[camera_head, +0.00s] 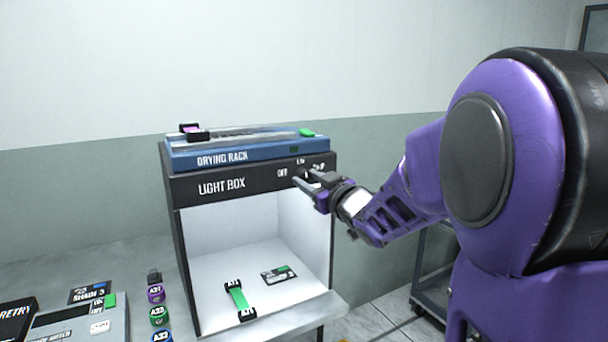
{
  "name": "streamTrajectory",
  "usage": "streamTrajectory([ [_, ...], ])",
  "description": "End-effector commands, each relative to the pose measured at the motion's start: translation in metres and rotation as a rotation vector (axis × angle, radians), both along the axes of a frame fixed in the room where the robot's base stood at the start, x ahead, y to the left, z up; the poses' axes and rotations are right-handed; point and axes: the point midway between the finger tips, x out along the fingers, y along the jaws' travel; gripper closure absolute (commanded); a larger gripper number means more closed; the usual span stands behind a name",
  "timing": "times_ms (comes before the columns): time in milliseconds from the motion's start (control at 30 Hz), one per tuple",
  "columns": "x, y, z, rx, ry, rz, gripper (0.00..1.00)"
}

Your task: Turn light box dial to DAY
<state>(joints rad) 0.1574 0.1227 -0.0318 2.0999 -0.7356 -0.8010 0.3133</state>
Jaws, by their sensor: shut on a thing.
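The light box (180,249) stands on the table in the head view, a black-edged box with a white inside and an open front. Its black top panel reads LIGHT BOX, with small white labels around the dial at the right end; one reads OFF. My gripper (303,183) reaches in from the right and is shut on the dial (303,173) at that panel. The fingers hide most of the dial, so I cannot tell which label it points to. A green webbing piece (238,298) with black ends and a small dark card (279,274) lie inside the box.
A blue drying rack (250,151) sits on top of the light box, holding a piece with black ends. Several small labelled spools (156,294) stand to its left, beside a grey device (75,330). A dark cart (432,270) stands at right on the floor.

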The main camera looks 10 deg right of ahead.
Motion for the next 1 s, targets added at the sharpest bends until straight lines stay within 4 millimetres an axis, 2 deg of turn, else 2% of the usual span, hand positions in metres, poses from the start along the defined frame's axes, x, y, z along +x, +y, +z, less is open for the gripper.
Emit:
streamTrajectory([
  [300,0.0002,0.0000,0.0017,0.085,0.024,0.001,1.00],
  [733,0.0003,0.0001,0.0017,0.093,0.026,0.001,1.00],
  [767,0.0002,0.0002,0.0017,0.093,0.026,0.001,0.59],
  [900,0.0002,0.0002,0.0013,0.092,0.027,0.001,0.34],
  [933,0.0002,0.0002,0.0012,0.092,0.027,0.001,0.31],
  [1000,0.0000,0.0002,0.0010,0.092,0.028,0.000,0.31],
])
